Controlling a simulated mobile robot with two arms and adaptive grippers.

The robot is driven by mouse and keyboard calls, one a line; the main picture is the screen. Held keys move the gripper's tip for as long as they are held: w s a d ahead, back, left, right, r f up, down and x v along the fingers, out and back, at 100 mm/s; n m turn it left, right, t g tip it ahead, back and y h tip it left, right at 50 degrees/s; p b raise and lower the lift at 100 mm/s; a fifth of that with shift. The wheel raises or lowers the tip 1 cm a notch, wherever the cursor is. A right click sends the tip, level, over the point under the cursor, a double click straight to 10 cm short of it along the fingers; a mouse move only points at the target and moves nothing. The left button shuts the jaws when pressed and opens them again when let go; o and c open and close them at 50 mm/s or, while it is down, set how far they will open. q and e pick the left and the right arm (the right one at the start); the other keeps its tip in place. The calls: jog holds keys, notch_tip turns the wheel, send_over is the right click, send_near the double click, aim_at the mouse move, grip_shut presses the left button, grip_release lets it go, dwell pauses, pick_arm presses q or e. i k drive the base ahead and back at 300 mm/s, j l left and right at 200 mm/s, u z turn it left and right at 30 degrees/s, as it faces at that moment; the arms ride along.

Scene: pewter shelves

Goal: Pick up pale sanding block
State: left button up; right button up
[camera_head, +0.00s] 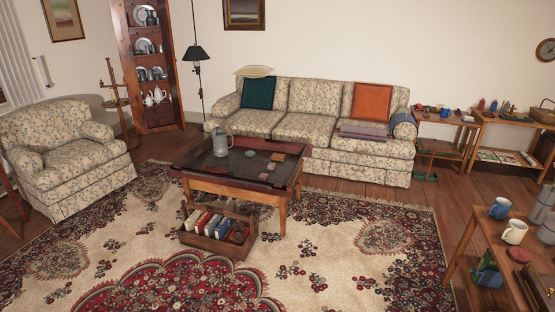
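Small tan block-like items lie near the right end of the dark-topped coffee table (215,166) in the head view. One tan block (278,157) lies near the table's far right side, and a smaller light piece (271,167) lies just in front of it. They are too small for me to tell whether either is the pale sanding block. Neither of my grippers is in view.
A grey tankard (221,144) stands on the coffee table. A wooden crate of books (216,252) stands on the patterned rug in front. A floral sofa (307,98) is behind, and an armchair (55,142) is left. Side tables with mugs (515,231) stand right. Open rug lies in front.

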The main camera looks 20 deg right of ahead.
aim_at(278, 157)
jog(key=i+l+z, duration=1.2)
jog(key=i, duration=0.5)
jog(key=i+z, duration=0.3)
jog(key=i, duration=0.55)
jog(key=i+l+u, duration=0.1)
jog(key=i+u, duration=0.15)
jog(key=i, duration=0.3)
jog(key=i+l+u, duration=0.25)
jog(key=i, duration=0.3)
jog(key=i+l+u, duration=0.25)
jog(key=i, duration=0.25)
